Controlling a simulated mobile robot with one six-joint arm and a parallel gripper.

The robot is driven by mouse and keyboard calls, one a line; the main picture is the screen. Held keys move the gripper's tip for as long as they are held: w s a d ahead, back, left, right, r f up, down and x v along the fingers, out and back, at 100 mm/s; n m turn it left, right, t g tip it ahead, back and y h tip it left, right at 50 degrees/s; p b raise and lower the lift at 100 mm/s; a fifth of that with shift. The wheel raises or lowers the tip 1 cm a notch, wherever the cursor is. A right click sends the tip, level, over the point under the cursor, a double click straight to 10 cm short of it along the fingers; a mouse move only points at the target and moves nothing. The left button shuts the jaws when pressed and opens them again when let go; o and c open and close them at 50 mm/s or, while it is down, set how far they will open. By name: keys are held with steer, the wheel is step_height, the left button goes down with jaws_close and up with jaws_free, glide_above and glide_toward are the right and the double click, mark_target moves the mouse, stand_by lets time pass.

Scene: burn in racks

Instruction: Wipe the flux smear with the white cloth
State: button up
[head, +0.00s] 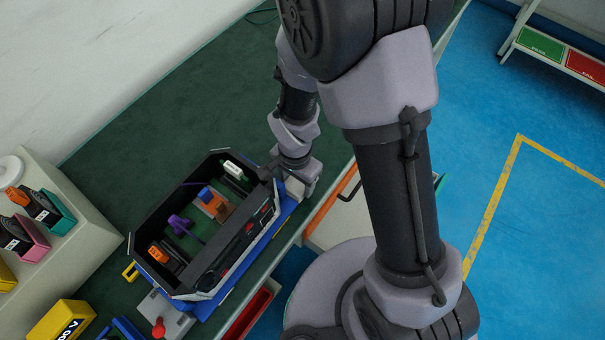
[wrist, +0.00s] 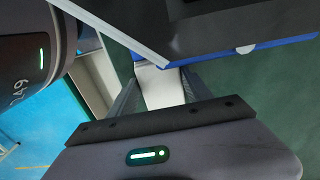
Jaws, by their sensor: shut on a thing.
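In the wrist view my gripper (wrist: 158,84) is shut on a pale, flat-looking piece that I take to be the white cloth (wrist: 160,92). The cloth shows between the two fingers, close beside the blue and black edge of a bin. In the head view the end of my arm is at the far right corner of that bin, and the fingers and cloth are hidden there. I cannot make out the flux smear in either view.
The black bin (head: 187,292) holds several small parts and sits on a blue base on the green bench top (head: 120,170). A beige rack (head: 85,222) with coloured holders stands left. A yellow box (head: 60,322) and a red knob (head: 158,327) are in front. Bench behind the bin is clear.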

steer(key=shift+s+a+f, duration=0.1)
steer(key=shift+s+a, duration=0.2)
steer(key=shift+s, duration=0.2)
steer(key=c, duration=0.3)
steer(key=shift+w+d, duration=0.2)
steer(key=shift+w, duration=0.15)
steer(key=shift+w+d+b, duration=0.3)
steer(key=shift+w+d, duration=1.5)
steer(key=shift+w, duration=0.3)
steer(key=shift+w+d, duration=1.15)
steer(key=shift+w, duration=0.15)
steer(key=shift+r, duration=0.2)
step_height(320, 180, up, 6)
steer(key=p, duration=0.4)
